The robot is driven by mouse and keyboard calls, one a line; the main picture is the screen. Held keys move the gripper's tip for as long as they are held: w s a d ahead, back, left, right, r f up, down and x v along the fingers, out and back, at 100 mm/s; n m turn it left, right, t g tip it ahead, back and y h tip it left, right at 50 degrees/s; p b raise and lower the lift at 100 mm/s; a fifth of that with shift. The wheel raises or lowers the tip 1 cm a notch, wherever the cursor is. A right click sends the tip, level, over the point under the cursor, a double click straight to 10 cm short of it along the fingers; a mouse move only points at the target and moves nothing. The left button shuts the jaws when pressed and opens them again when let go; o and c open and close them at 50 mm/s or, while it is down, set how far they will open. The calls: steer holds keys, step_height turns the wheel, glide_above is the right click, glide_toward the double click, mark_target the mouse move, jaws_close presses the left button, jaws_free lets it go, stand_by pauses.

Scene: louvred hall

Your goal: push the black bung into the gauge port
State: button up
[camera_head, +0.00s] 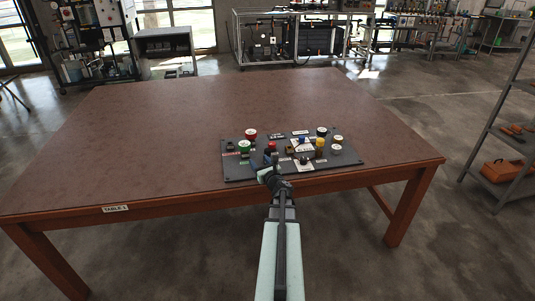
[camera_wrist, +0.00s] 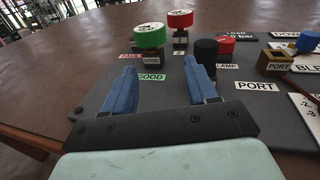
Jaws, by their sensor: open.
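My gripper (camera_head: 267,166) is over the near edge of a dark panel (camera_head: 236,173) on the table. In the wrist view its two blue fingers (camera_wrist: 160,68) are apart, with nothing between them. A black cylinder (camera_wrist: 206,50), which looks like the bung, stands upright just beyond the right fingertip. Whether they touch I cannot tell. A brass-coloured block (camera_wrist: 272,60) stands to its right by a PORT label; it may be the gauge port. Its opening is not clear. A second PORT label (camera_wrist: 257,86) lies nearer on the panel.
A green-topped gauge (camera_wrist: 150,37) and a red-topped one (camera_wrist: 180,20) stand beyond the fingers. A red lamp (camera_wrist: 226,44) is behind the black cylinder. The table (camera_head: 150,140) is clear to the left.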

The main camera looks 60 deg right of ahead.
mark_target(269, 154)
steer(key=shift+m+h, duration=0.8)
steer(key=s, duration=0.2)
steer(key=s+d, duration=0.1)
steer(key=s, duration=0.4)
steer(key=shift+d+f, duration=0.1)
steer(key=shift+d, duration=0.3)
steer(key=shift+x, duration=5)
steer(key=shift+f, duration=0.15)
steer(key=shift+c, duration=0.3)
jaws_close()
